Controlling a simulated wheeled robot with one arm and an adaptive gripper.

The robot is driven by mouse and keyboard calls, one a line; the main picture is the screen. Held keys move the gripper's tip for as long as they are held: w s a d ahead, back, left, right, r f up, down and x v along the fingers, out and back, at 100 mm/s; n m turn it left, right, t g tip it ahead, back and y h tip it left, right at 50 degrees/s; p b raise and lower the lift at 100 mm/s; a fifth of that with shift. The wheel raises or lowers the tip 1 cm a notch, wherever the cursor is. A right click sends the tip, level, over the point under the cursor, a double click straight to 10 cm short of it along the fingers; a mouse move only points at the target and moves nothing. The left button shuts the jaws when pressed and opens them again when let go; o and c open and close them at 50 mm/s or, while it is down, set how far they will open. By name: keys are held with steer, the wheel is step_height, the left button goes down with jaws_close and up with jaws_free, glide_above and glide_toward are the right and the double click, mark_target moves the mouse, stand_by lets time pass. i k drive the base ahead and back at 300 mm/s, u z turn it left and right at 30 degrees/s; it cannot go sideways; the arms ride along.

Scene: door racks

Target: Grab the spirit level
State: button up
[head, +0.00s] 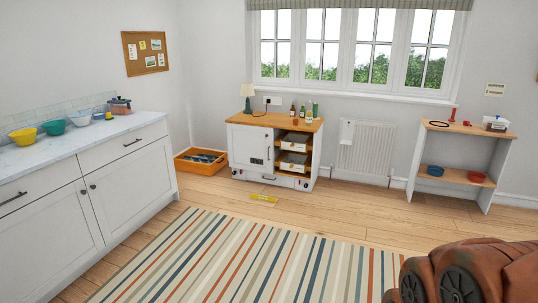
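A small flat yellow object (263,198) lies on the wooden floor in front of the white cabinet, between it and the striped rug. It may be the spirit level, but it is too small to be sure. An orange wooden crate (187,168) on the floor left of the cabinet holds dark and bluish items that I cannot make out. My gripper is not in view.
The white cabinet (250,163) has a wooden top with a lamp and bottles, and open shelves with trays. A white counter (125,180) runs along the left. A shelf unit (411,165) stands at the right. Wooden floor and a striped rug (240,262) lie clear between.

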mark_target(256, 196)
steer(key=z, duration=0.05)
steer(key=i, duration=1.85)
steer(key=u, duration=0.15)
steer(key=i, duration=2.3)
steer(key=z, duration=0.35)
steer(key=i, duration=1.05)
steer(key=u, duration=1)
steer(key=i, duration=0.7)
steer(key=u, duration=0.55)
